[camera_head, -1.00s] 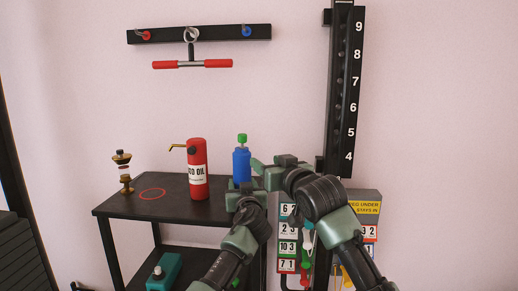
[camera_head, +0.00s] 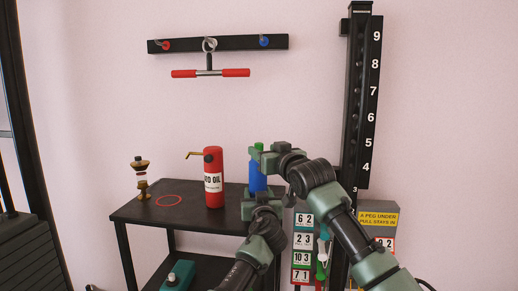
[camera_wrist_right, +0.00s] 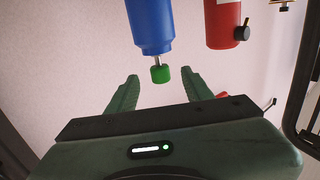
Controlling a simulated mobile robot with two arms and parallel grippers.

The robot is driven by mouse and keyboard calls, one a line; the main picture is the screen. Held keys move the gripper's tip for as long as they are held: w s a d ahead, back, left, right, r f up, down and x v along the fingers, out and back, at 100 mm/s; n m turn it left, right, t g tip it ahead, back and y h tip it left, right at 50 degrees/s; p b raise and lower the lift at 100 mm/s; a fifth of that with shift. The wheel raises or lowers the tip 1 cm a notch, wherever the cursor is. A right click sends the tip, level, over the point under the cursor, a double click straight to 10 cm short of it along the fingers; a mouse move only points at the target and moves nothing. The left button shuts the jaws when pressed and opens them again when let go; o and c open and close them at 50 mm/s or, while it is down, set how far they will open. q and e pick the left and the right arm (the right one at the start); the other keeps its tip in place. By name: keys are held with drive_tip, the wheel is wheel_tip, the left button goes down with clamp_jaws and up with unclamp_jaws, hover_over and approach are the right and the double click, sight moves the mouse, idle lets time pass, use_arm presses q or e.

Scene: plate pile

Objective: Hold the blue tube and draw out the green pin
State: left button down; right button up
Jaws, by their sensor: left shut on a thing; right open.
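The blue tube (camera_head: 257,178) stands upright at the right end of the black shelf. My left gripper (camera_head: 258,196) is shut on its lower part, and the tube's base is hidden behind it. The green pin (camera_head: 259,146) shows at the tube's top. My right gripper (camera_head: 260,156) is beside the pin, level with the tube's top. In the right wrist view the picture is inverted: the green pin's head (camera_wrist_right: 160,74) on a short grey stem lies between the open fingers, with gaps on both sides. The blue tube (camera_wrist_right: 150,25) is beyond it.
A red oil can (camera_head: 213,178) with a brass spout stands left of the tube. A brass-and-white piece (camera_head: 140,178) and a red ring mark are farther left on the black shelf (camera_head: 150,213). A numbered black column (camera_head: 360,100) rises at the right, close to my right arm.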

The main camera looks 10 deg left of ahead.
sight(260, 148)
drive_tip(key=x, duration=0.3)
drive_tip(key=shift+w+a, duration=0.3)
drive_tip(key=shift+w, duration=0.35)
clamp_jaws()
idle(0.3)
unclamp_jaws()
